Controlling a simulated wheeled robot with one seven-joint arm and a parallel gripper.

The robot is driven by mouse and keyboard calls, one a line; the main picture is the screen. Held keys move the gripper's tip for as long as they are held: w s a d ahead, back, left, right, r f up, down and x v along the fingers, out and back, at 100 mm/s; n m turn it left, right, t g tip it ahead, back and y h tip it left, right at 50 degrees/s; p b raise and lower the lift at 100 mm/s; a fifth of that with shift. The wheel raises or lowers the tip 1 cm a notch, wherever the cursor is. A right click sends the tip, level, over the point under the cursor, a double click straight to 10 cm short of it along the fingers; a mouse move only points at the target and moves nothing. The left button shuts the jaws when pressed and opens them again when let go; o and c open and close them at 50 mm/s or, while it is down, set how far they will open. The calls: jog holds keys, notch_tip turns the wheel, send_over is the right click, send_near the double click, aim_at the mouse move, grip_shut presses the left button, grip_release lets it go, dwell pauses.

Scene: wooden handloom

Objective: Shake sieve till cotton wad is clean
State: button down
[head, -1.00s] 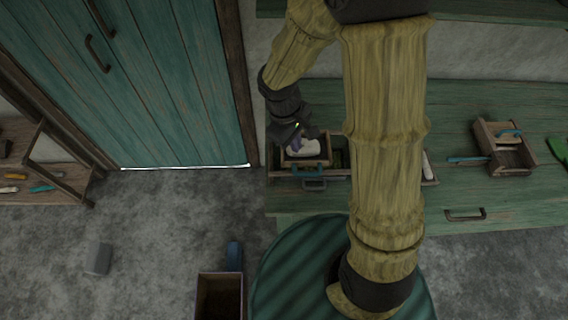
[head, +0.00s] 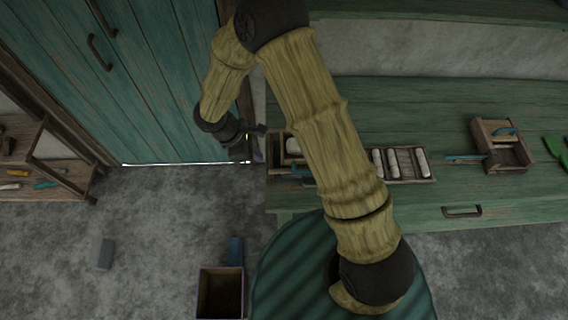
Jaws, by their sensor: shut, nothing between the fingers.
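The sieve, which looks like a small wooden frame with a blue handle (head: 289,171), is on the left end of the green bench. The arm covers its right part. A white wad (head: 293,146) shows inside it; I cannot tell how clean it is. My gripper (head: 257,152) is shut and empty, just left of the sieve, over the bench's left end. It appears apart from the sieve.
A wooden tray with several white rolls (head: 405,165) lies right of my arm. A wooden box (head: 502,143) with blue-handled tools stands further right. Teal doors (head: 150,80) are at left. An open bin (head: 220,293) and grey block (head: 102,253) are on the floor.

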aim_at(277, 172)
jog(key=p+x, duration=0.2)
jog(key=x, duration=0.7)
jog(key=shift+d, duration=0.1)
jog(key=d, duration=0.1)
jog(key=d+p, duration=0.2)
jog(key=shift+d+r, duration=0.2)
jog(key=shift+r, duration=0.1)
jog(key=shift+d+f, duration=0.1)
jog(key=shift+d, duration=0.15)
jog(key=shift+d, duration=0.1)
